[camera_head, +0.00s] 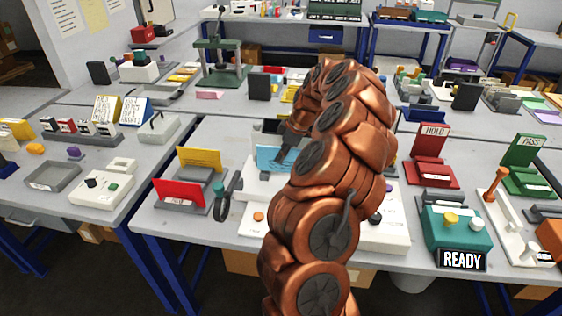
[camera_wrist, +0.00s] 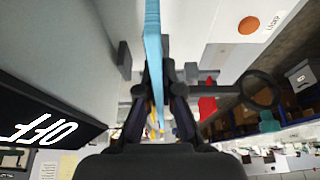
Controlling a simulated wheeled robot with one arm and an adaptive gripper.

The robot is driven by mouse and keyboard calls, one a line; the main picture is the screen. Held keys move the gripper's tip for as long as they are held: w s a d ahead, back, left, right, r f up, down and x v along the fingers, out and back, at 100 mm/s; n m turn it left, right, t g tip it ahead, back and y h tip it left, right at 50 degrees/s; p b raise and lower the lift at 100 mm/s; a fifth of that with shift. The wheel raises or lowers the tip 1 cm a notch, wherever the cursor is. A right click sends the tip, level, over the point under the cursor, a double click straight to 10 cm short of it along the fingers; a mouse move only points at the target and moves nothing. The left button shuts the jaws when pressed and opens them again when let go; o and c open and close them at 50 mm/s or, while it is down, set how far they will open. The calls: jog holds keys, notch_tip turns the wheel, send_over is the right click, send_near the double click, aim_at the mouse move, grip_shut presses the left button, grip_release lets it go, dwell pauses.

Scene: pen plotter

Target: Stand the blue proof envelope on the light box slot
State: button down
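The light-blue envelope (camera_head: 272,158) stands above a white device in the middle of the front table in the head view. My gripper (camera_head: 284,156) is at its right side, partly covered by my copper arm. In the wrist view the envelope (camera_wrist: 153,35) is a thin upright strip, seen edge-on. The dark fingers of my gripper (camera_wrist: 160,92) close on it from both sides. The white device (camera_head: 258,190) under the envelope may be the light box; my arm hides much of it. I cannot tell whether the envelope touches a slot.
A dark OFF display (camera_wrist: 42,130) is at left in the wrist view. An orange button (camera_wrist: 248,25) is on a white surface. A red and yellow holder (camera_head: 180,194) stands left of my arm. A teal READY device (camera_head: 455,235) and red HOLD stand (camera_head: 430,172) are right.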

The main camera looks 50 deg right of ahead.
jog(key=shift+w+d+f, duration=0.1)
jog(key=shift+w+d, duration=0.05)
jog(key=shift+f+p, duration=0.9)
jog(key=shift+f, duration=0.8)
jog(key=shift+f+b, duration=0.2)
jog(key=shift+b, duration=0.15)
jog(key=c, duration=1.3)
grip_release()
jog(key=shift+r, duration=0.1)
jog(key=shift+r, duration=0.15)
jog(key=b+v, duration=0.3)
jog(key=v, duration=0.9)
